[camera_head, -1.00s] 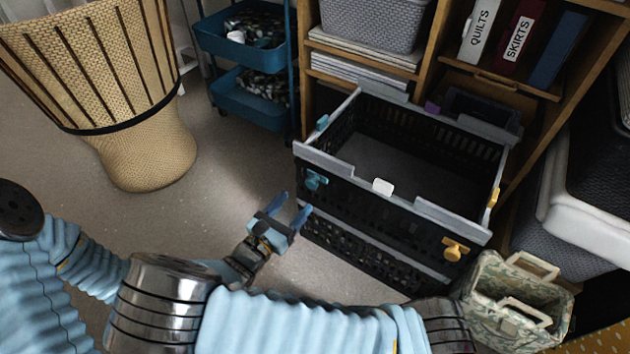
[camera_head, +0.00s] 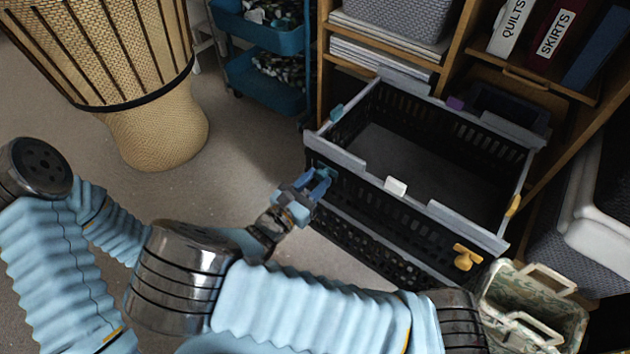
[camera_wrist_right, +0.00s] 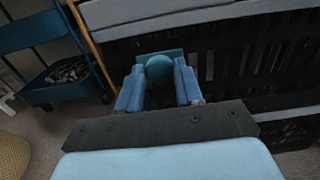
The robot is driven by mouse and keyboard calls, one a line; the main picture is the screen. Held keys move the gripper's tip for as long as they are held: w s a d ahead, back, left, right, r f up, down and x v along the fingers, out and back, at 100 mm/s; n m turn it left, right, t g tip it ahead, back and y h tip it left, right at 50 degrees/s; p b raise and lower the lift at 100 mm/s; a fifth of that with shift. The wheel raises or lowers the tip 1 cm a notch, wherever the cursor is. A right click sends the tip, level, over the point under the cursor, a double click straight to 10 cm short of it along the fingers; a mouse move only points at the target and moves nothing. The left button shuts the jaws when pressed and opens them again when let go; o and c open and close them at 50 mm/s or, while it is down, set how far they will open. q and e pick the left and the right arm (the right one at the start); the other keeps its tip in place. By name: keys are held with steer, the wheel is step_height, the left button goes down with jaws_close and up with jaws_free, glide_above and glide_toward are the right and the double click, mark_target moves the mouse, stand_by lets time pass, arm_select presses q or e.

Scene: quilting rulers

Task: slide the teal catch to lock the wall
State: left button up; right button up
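The black crate with grey rims stands at the shelf, its front wall (camera_head: 372,207) upright. The teal catch (camera_wrist_right: 160,69) is on the left end of that wall; in the head view my gripper mostly covers it. My right gripper (camera_head: 316,182) is at the catch. In the right wrist view, my right gripper (camera_wrist_right: 160,88) has one blue finger on each side of the round teal knob, with no clear gap on either side, so it looks shut on it. My left gripper is out of view.
A yellow catch (camera_head: 467,257) is on the front wall's right end. A white tag (camera_head: 396,187) sits on its rim. A patterned bag (camera_head: 530,305) stands at the right, a woven drum (camera_head: 150,120) and blue cart (camera_head: 262,60) at the left. Floor between drum and crate is clear.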

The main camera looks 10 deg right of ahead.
mark_target(318, 162)
jaws_close()
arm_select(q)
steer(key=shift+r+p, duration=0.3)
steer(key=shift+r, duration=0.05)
arm_select(e)
steer(key=shift+w+a, duration=1.05)
steer(key=shift+w, duration=0.2)
steer(key=o, duration=0.9)
jaws_free()
steer(key=shift+c, duration=0.2)
